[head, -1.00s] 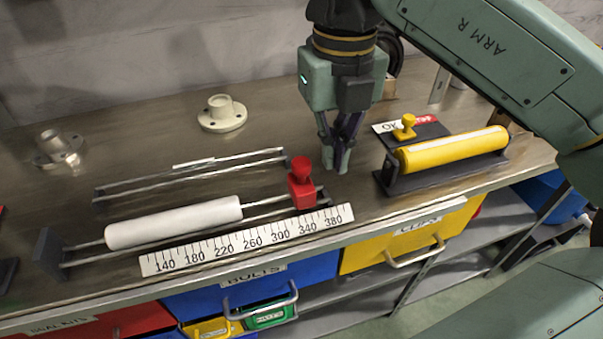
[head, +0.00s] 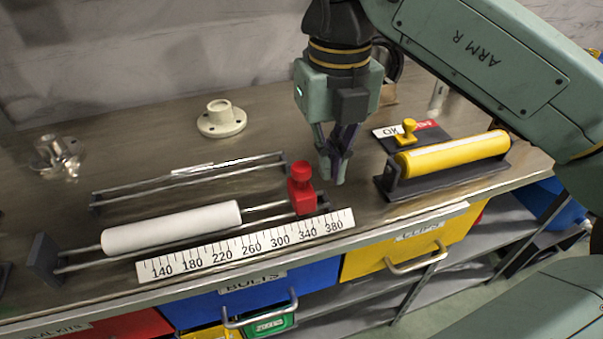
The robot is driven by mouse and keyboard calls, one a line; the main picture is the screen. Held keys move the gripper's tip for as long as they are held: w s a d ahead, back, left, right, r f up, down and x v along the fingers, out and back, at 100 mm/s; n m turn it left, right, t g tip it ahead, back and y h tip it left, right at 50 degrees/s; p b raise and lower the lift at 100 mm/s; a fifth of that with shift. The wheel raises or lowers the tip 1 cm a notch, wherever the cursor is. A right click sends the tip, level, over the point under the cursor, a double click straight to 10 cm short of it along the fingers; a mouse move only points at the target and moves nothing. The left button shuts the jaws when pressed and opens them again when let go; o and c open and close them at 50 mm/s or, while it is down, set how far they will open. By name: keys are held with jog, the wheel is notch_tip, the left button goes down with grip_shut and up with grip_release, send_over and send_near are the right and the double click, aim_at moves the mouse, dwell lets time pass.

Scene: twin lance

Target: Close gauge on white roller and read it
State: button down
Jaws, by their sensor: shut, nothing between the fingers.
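The white roller (head: 172,229) lies on two rails of the gauge, towards its left end, near a dark end block (head: 43,259). The red slider (head: 302,189) with a round knob sits on the rails near the right end, with a gap between it and the roller. The scale (head: 248,245) along the front is marked from 140 to 380. My gripper (head: 332,180) points down, shut and empty, just right of the red slider and apart from it in the picture. Its exact height over the bench is hard to tell.
A yellow roller (head: 452,154) lies in a dark cradle at right, beside an OK sign and yellow knob (head: 406,131). An empty rail pair (head: 190,181) lies behind the gauge. Flanged parts (head: 221,119) stand at the back. Drawers (head: 405,245) are below the front edge.

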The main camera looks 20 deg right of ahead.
aim_at(309, 164)
jog(key=shift+a, duration=1.5)
jog(key=shift+s+a, duration=0.1)
jog(key=shift+a, duration=1.2)
jog(key=shift+a+b, duration=0.2)
jog(key=shift+b, duration=0.1)
jog(key=shift+a, duration=1.5)
jog(key=shift+s+a, duration=0.1)
jog(key=shift+a, duration=1.35)
